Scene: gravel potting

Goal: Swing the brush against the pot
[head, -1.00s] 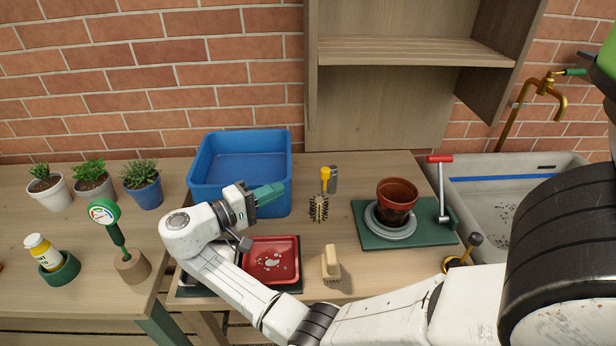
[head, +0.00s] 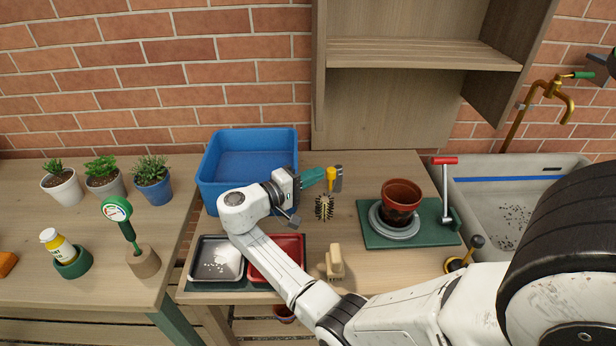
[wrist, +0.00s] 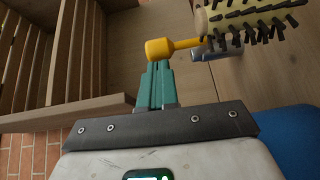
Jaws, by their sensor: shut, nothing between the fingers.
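The brush (head: 324,207) has a pale cylindrical head with dark bristles and a yellow end piece (head: 331,176). It stands at the back middle of the bench; its bristles (wrist: 250,18) show at the top right of the wrist view. My gripper (head: 316,176) has teal fingers, is shut and empty, and is just left of the yellow piece. In the wrist view its fingertips (wrist: 157,68) overlap the lower edge of the yellow piece (wrist: 172,47); I cannot tell whether they touch. The terracotta pot (head: 401,200) stands upright on a grey round plate (head: 384,230), right of the brush and apart from it.
A green base (head: 374,236) with a red-handled lever (head: 445,180) carries the plate. A blue bin (head: 222,200) is behind my wrist. A grey tray (head: 196,262), a red tray (head: 300,245) and a beige block (head: 336,262) lie in front. A sink (head: 470,180) is at the right.

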